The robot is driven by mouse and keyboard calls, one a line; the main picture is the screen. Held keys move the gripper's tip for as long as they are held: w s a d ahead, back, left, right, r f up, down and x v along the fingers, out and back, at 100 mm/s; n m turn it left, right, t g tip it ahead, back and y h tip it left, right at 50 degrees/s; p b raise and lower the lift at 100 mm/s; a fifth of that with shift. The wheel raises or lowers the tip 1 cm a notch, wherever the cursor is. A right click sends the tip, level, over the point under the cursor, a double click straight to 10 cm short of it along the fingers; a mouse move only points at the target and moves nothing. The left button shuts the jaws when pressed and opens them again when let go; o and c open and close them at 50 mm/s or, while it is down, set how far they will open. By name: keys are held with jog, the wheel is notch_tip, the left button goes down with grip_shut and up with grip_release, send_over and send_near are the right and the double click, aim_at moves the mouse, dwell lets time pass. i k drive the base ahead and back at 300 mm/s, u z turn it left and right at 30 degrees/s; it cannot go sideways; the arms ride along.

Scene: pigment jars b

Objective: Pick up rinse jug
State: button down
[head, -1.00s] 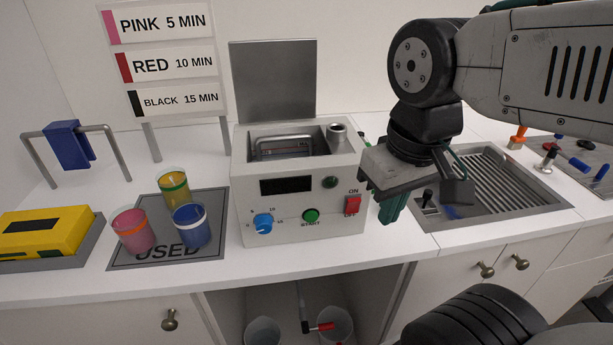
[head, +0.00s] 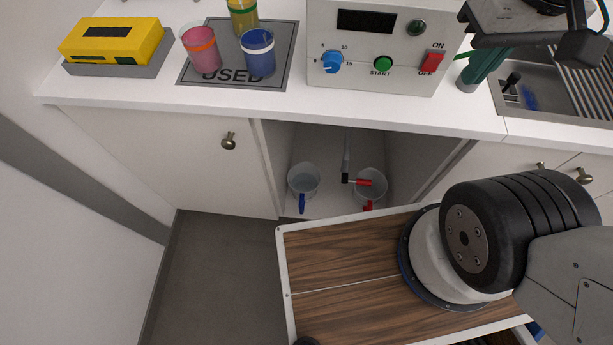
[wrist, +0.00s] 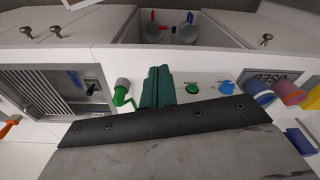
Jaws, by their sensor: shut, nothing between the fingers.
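Two pale, translucent jugs stand in the open cabinet bay under the counter. One jug (head: 303,179) has a blue handle and the other jug (head: 371,186) has a red handle. No label shows which is the rinse jug. Both are small in the wrist view, the red-handled jug (wrist: 152,32) on the left and the blue-handled jug (wrist: 186,34) on the right. My gripper (head: 470,82) is beside the right end of the grey machine, above counter level. Its green fingers (wrist: 157,86) are together and empty, away from both jugs.
A pipe with a red valve lever (head: 357,182) comes down between the jugs. The grey machine (head: 365,60) and the used mat (head: 285,75) with several coloured cups are on the counter. The sink (head: 545,95) is at right. The floor (head: 225,260) before the left cabinet is clear.

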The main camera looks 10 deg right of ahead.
aim_at(304, 190)
jog(key=z, duration=1.9)
jog(key=k, duration=1.85)
jog(key=u, duration=0.85)
